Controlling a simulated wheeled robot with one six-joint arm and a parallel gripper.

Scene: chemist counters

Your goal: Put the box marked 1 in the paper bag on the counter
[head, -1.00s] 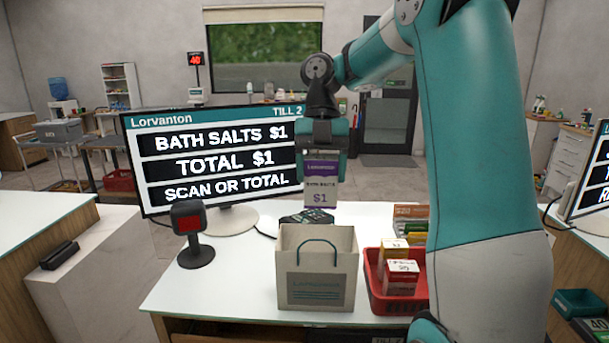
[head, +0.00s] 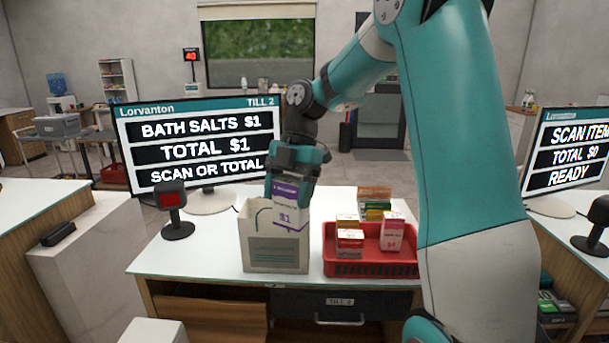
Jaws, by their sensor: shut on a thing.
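The box marked $1 (head: 289,212) is white with a purple top, tilted, at the mouth of the paper bag. My gripper (head: 290,183) points down and is shut on the box's upper part. The beige paper bag (head: 276,259) stands upright on the white counter (head: 190,252), its handle partly showing. The box overlaps the bag's rim in the picture, and I cannot tell how far inside it is.
A red basket (head: 371,269) with several boxes stands just right of the bag. A scanner (head: 175,215) and a till screen (head: 200,150) reading "BATH SALTS $1" stand left and behind. The counter's front left is clear. A second till screen (head: 566,160) is at right.

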